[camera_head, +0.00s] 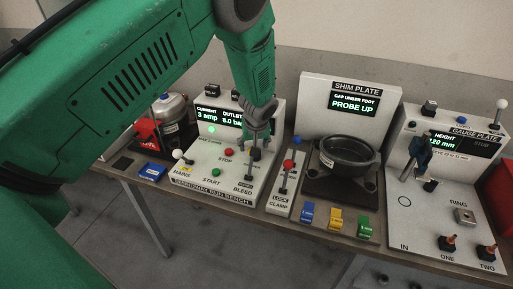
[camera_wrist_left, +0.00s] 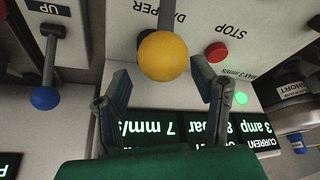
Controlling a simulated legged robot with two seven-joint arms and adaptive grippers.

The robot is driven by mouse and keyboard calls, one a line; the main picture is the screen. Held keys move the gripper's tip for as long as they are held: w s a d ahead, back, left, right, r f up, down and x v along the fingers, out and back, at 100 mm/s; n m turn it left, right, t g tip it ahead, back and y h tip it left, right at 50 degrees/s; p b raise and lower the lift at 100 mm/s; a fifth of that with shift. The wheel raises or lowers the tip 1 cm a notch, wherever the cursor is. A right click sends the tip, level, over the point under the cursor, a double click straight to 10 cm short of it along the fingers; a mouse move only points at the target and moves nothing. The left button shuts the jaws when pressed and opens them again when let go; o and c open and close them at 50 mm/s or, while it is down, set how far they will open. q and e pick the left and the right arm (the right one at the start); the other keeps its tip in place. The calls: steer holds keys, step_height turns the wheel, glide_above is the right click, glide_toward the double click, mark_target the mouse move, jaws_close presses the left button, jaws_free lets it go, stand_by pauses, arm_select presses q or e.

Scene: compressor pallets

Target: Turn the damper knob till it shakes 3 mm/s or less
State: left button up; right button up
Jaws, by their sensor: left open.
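The damper knob is a yellow-orange ball (camera_wrist_left: 163,56) on a grey lever, beside the partly covered word DAMPER in the left wrist view, where the panel appears upside down. My left gripper (camera_wrist_left: 160,78) is open, its fingertips on either side of the ball with gaps visible; whether it touches is unclear. In the head view my left gripper (camera_head: 257,135) is over the right part of the run bench and mostly hides the knob. The run bench display (camera_wrist_left: 170,128) reads 7 mm/s in the wrist view; my arm covers that part in the head view. My right gripper is not in view.
The run bench (camera_head: 200,160) has a red STOP button (camera_head: 228,152), a green START button (camera_head: 216,173) and a lit green lamp (camera_head: 211,129). A red-knobbed clamp lever (camera_head: 288,164) and blue-knobbed lever (camera_head: 297,140) stand close to the right. The shim plate (camera_head: 350,95) and gauge plate (camera_head: 420,190) stand farther right.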

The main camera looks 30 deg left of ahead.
arm_select(q)
steer(key=a+f, duration=0.1)
steer(key=w+f, duration=0.1)
steer(key=shift+a+f, duration=0.3)
steer(key=shift+a, duration=0.1)
steer(key=shift+d+f, duration=0.1)
steer(key=shift+f, duration=0.1)
steer(key=d, duration=0.2)
steer(key=shift+d+r, duration=0.3)
steer(key=shift+d, duration=0.25)
steer(key=c, duration=0.5)
steer(key=shift+a, duration=0.4)
steer(key=c, duration=0.6)
steer(key=shift+s+a+f, duration=0.1)
steer(key=shift+a+f, duration=0.05)
steer(key=shift+a, duration=0.4)
steer(key=shift+w+d, duration=0.2)
steer(key=shift+d, duration=0.15)
steer(key=shift+a, duration=0.1)
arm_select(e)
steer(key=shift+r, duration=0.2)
